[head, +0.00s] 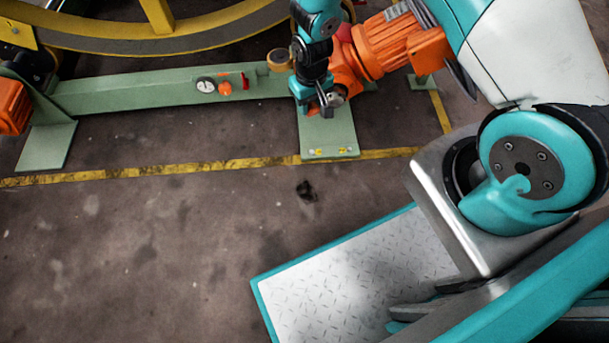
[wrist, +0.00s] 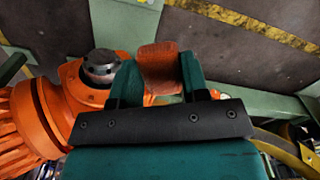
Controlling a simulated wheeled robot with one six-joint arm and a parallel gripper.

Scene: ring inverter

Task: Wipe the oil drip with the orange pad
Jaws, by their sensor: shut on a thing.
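The orange pad (wrist: 160,66) is a small rust-orange block between the two teal fingers of my gripper (wrist: 156,78) in the wrist view. The fingers are shut on it. In the head view my gripper (head: 322,104) hangs in front of the orange gearmotor, above the far end of a green foot plate; the pad cannot be made out clearly there. A small dark blot (head: 306,191), which looks like the oil drip, lies on the brown floor in front of the plate and the yellow line. My gripper is beyond it and apart from it.
A green beam (head: 150,97) with a gauge (head: 206,85) and an orange knob (head: 226,88) runs left of my gripper. The orange gearmotor (head: 385,45) is close on its right. A large yellow wheel rim (head: 160,38) stands behind. Floor around the blot is clear.

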